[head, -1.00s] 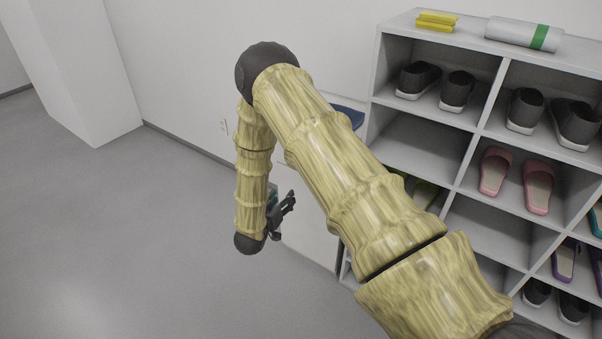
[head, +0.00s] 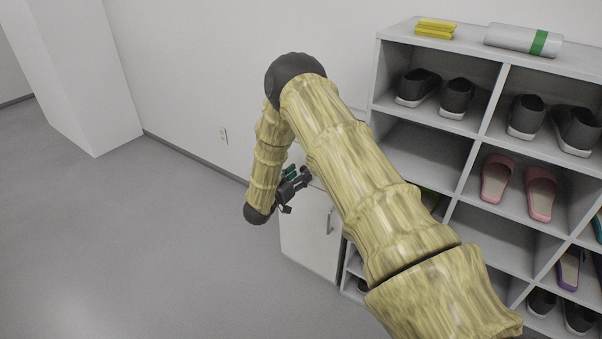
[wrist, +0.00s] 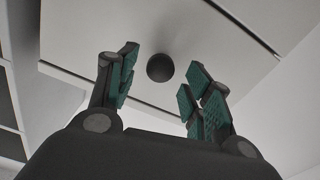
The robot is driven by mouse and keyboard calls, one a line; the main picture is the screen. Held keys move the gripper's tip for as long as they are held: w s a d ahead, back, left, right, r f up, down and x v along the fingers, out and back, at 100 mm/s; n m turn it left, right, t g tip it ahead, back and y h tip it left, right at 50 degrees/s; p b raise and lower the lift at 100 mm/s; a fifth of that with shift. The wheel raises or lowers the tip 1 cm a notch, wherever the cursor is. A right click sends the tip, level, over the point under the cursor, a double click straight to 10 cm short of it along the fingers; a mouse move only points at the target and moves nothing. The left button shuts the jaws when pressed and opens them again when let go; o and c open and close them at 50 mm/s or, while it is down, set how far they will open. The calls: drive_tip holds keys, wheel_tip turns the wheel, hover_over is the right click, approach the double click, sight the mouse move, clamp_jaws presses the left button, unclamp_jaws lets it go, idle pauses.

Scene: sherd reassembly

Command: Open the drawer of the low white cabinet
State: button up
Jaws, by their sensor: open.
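The low white cabinet (head: 301,240) stands against the wall, left of the shoe shelf, partly hidden behind my arm. Its front has a door with a vertical grey handle (head: 329,222). My gripper (head: 297,187) is in front of the upper part of the cabinet. In the wrist view a pale panel, which looks like the drawer front (wrist: 205,60), carries a round dark knob (wrist: 160,68). My gripper (wrist: 160,88) is open there, its green-padded fingers apart and empty. The knob shows between and beyond the fingertips; I see no contact. The head view does not show the knob.
The shoe shelf (head: 413,148) stands close on the right, with dark shoes, pink slippers (head: 540,190), yellow blocks (head: 436,29) and a white roll (head: 522,38) on it. The floor (head: 160,240) at left is clear. A white column (head: 75,75) stands further left.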

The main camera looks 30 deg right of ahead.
drive_tip(key=shift+x, duration=0.9)
